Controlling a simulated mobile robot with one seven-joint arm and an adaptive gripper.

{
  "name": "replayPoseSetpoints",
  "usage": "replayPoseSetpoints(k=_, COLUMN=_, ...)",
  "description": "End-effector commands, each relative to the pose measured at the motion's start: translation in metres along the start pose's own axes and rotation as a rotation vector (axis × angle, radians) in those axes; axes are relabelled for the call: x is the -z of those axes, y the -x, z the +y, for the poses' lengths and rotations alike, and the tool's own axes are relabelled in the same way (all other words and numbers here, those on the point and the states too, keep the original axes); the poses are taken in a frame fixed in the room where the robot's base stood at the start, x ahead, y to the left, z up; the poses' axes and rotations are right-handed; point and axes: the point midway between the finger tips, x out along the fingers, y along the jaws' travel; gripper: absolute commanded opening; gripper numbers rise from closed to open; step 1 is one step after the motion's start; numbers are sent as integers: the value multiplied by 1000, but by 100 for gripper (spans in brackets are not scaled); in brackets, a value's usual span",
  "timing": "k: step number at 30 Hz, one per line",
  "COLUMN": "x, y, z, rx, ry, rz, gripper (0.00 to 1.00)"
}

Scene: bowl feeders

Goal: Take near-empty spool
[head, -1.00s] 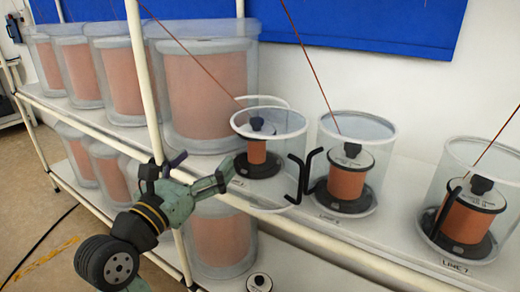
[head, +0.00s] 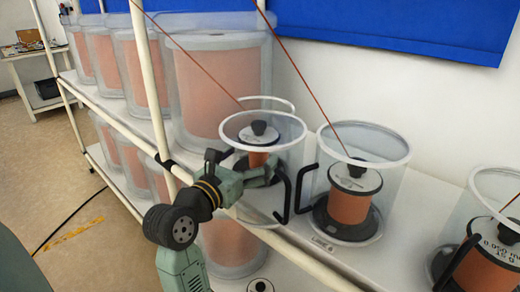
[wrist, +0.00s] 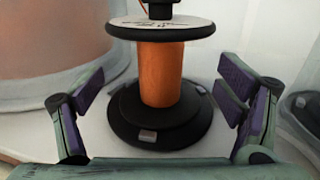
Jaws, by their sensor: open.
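The near-empty spool (head: 258,160) has a thin copper winding and a black knob on top. It stands upright inside the leftmost clear feeder cylinder (head: 285,126), partly hidden by my gripper. In the wrist view the spool (wrist: 160,75) shows a pale, dark-rimmed top flange and a round black base (wrist: 160,118). My gripper (wrist: 160,88) is open, with one purple-padded finger on each side of the spool and a gap on both sides. In the head view my gripper (head: 266,174) reaches into the cylinder's front opening from the left.
Fuller spools stand in the middle feeder (head: 348,205) and right feeder (head: 482,268). Black hooked handles (head: 303,190) project close to my gripper. Large copper drums (head: 222,90) and a white post (head: 152,90) stand left. Copper wires run up from the feeders.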

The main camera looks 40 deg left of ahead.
Motion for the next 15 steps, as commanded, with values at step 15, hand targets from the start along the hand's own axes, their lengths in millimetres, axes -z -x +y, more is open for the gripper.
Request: replayPoseSetpoints(k=15, x=4, y=-36, z=0, rx=1, ry=0, rz=0, gripper=87)
